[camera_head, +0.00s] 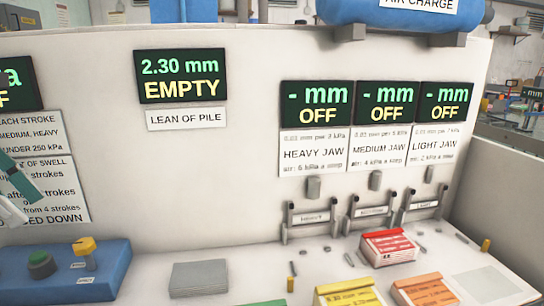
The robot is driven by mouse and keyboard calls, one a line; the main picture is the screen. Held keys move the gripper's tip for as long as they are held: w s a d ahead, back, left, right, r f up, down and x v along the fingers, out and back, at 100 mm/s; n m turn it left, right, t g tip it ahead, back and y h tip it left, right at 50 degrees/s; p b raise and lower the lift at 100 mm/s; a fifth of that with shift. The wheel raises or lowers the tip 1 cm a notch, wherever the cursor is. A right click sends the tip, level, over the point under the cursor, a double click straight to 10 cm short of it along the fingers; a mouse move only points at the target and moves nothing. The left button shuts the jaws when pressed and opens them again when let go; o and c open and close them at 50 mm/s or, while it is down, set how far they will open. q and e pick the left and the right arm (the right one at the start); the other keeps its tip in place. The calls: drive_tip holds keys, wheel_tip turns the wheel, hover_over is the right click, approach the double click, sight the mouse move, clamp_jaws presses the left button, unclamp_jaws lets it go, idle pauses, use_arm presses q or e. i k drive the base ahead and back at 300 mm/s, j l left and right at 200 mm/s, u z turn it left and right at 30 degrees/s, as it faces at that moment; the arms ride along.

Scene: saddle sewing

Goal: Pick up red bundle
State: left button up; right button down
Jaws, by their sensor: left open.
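The red bundle (388,247) is a small block with a red top and pale, layered sides. It lies on the white worktop at the lower right, just in front of the medium jaw (374,212). My left gripper (16,188) shows only in part at the left edge, in front of a text panel. It is open, and I see nothing in it. It is far to the left of the red bundle and apart from it. My right gripper is not in view.
A grey pad (200,278) and a blue control box (66,272) with knobs are further left. Small loose pieces lie around. The upright panel stands behind.

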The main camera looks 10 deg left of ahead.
sight(383, 249)
drive_tip(key=k+l, duration=0.2)
drive_tip(key=k, duration=0.25)
drive_tip(key=k+l, duration=0.2)
drive_tip(key=k, duration=0.2)
